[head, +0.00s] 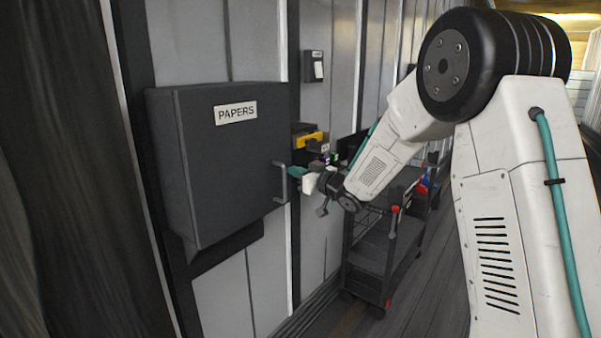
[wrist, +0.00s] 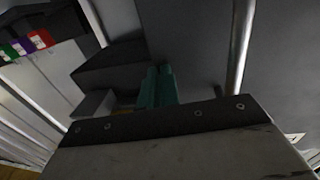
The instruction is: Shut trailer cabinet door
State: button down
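The dark grey cabinet (head: 165,165) hangs on the wall at the left of the head view. Its door (head: 235,155) has a white PAPERS label and faces me. I see no clear gap at the door, but its far edge is hidden, so I cannot tell whether it is fully shut. The metal handle (head: 281,182) is at the door's right edge; a metal bar, likely this handle, shows in the wrist view (wrist: 240,45). My gripper (head: 294,171) is just beside the handle. Its teal fingers (wrist: 157,74) are together and empty, left of the bar.
A dark cart (head: 375,255) stands on the floor right of the cabinet, below my arm. Dark wall bins with a yellow item (head: 310,138) are behind my gripper. A small box (head: 315,66) hangs higher on the wall. The space before the door's face looks clear.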

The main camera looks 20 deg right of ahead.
jog(key=w+d+v, duration=0.1)
jog(key=d+v, duration=0.1)
jog(key=v, duration=1.2)
jog(key=d+f+m+g+h, duration=0.2)
jog(key=d+f+m+h, duration=0.1)
jog(key=d+f+h, duration=0.4)
jog(key=s+d+f+m+g+h, duration=0.25)
jog(key=s+g+h, duration=0.2)
jog(key=s, duration=0.55)
jog(key=s+a+r+g, duration=0.2)
jog(key=s+a+r, duration=0.1)
jog(key=s, duration=0.7)
jog(key=s+a+r+g+y, duration=0.1)
jog(key=s+a, duration=0.4)
jog(key=s, duration=0.6)
jog(key=s+a+r+g+y, duration=0.1)
jog(key=s+a+r+g, duration=0.3)
jog(key=s, duration=0.7)
jog(key=shift+a+r+g, duration=0.3)
jog(key=shift+g, duration=0.15)
jog(key=shift+m+y, duration=0.25)
